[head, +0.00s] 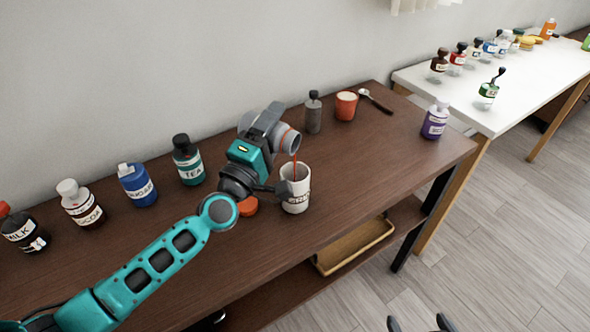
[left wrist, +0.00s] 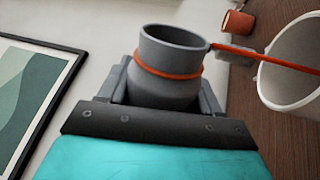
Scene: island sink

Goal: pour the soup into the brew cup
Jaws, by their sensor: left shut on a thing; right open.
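My left gripper (head: 268,128) is shut on a grey soup container (head: 289,139), held tilted above the brew cup. In the left wrist view the container (left wrist: 170,68) shows an open mouth and an orange-red band. A thin red stream (head: 295,164) runs from its lip into the cup. The white brew cup (head: 296,196) stands upright on the brown table, with dark lettering partly hidden by my arm. Its rim and inner wall also show in the left wrist view (left wrist: 290,62); the level inside is hidden. My right gripper (head: 420,324) is open at the bottom edge, off the table.
An orange-red lid (head: 248,207) lies left of the cup. Labelled bottles, including tea (head: 188,160), line the left. The table (head: 385,150) is clear right of the cup.

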